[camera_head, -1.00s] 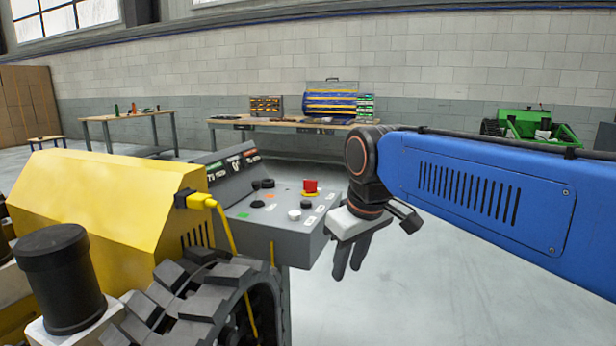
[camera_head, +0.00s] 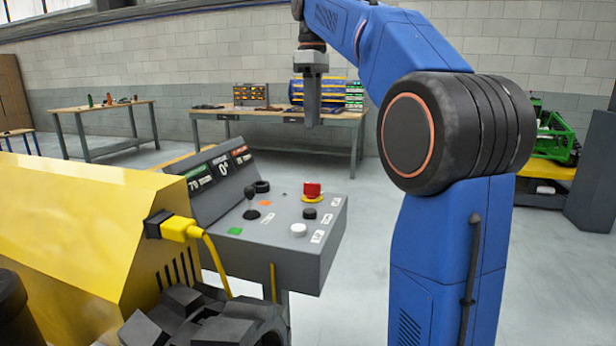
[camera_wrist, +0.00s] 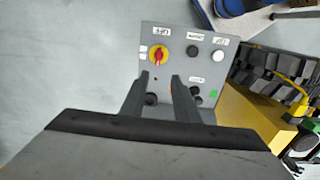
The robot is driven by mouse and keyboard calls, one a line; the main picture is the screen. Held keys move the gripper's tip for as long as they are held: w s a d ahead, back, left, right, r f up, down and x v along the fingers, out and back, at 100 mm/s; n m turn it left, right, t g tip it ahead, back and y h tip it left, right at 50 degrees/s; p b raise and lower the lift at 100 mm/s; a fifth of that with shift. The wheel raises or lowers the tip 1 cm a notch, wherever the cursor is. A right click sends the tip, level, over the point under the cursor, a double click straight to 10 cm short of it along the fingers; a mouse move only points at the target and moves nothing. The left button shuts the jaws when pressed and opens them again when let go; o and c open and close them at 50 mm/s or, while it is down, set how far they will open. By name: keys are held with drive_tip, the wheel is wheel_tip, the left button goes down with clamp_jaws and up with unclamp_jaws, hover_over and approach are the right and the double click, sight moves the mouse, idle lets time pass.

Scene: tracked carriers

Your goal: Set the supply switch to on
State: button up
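A grey control box (camera_head: 275,255) stands beside the yellow machine. On its top are a red knob on a yellow base (camera_head: 312,191), a black button (camera_head: 309,213), a white button (camera_head: 298,229), a black ball-topped lever (camera_head: 251,195) and a black round knob (camera_head: 262,186). A green mark (camera_head: 235,231) and an orange mark (camera_head: 265,203) lie near the lever. I cannot read which control is the supply switch. My gripper (camera_head: 312,122) hangs above the box, fingers down, touching nothing. In the wrist view, my gripper (camera_wrist: 160,77) is open and empty and partly hides the panel.
A yellow tracked machine (camera_head: 95,215) with a plugged-in yellow cable (camera_head: 215,262) is close on the left. The box's sloped display (camera_head: 212,180) rises at its back left. Workbenches (camera_head: 285,117) stand behind.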

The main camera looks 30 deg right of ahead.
approach(312, 190)
drive_tip(key=f, duration=0.6)
drive_tip(key=shift+w+d+f, duration=0.15)
drive_tip(key=shift+w+f, duration=0.15)
drive_tip(key=shift+f, duration=0.1)
drive_tip(key=shift+c, duration=0.3)
clamp_jaws()
